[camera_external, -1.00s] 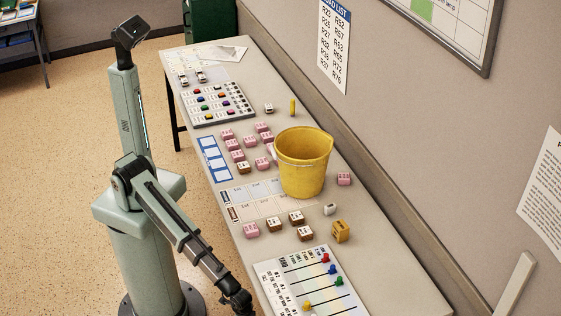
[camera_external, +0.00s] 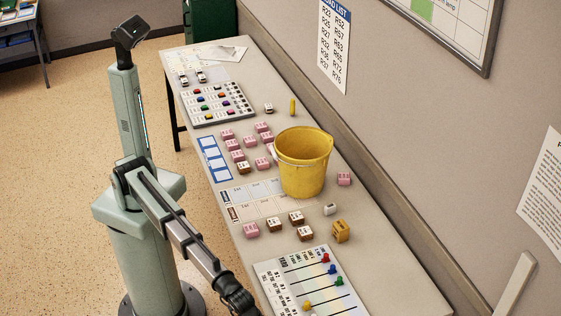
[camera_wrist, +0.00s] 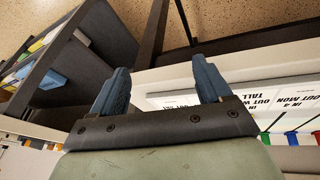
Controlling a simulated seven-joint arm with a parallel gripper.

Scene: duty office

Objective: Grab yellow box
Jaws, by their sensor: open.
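A small yellow box (camera_external: 341,231) stands on the table, right of several brown-and-white blocks and in front of the yellow bucket (camera_external: 302,172). My gripper (camera_external: 240,304) is at the table's near left edge, low in the external view, left of the slider board and well apart from the yellow box. In the wrist view its two blue fingers (camera_wrist: 160,66) are spread, with nothing between them. The yellow box cannot be made out in the wrist view.
The slider board (camera_external: 290,281) with coloured knobs lies at the table's near end. Pink blocks (camera_external: 250,141) are grouped left of the bucket, and a small white block (camera_external: 330,209) is near the box. The table's right strip is mostly clear.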

